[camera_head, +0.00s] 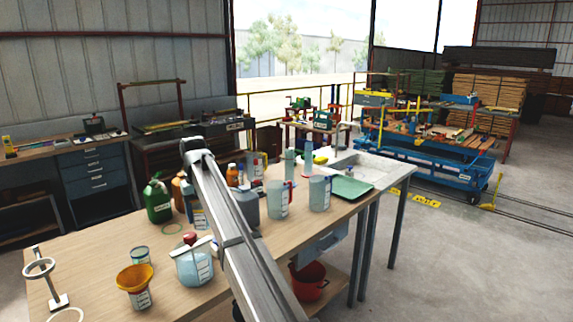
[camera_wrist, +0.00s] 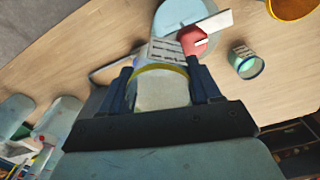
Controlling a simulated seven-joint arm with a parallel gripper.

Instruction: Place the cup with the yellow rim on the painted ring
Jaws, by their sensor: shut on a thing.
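The cup with the yellow rim (camera_wrist: 160,88) is between the two dark fingers of my gripper (camera_wrist: 163,88) in the wrist view. The gripper is shut on it. The cup's pale inside faces the camera, and a printed label shows beyond the rim. In the head view my arm crosses the bench and largely hides the gripper and cup; I cannot tell their height above the bench. A thin pale green ring (camera_head: 172,229) lies flat on the bench, just left of my arm. It looks like the painted ring. I cannot make it out in the wrist view.
A pale blue vessel (camera_head: 195,264) with a red knob, a small tin (camera_head: 140,256) and an orange-topped container (camera_head: 135,280) stand near the front. A green can (camera_head: 157,201) stands behind the ring. A ring stand (camera_head: 57,301) is at left.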

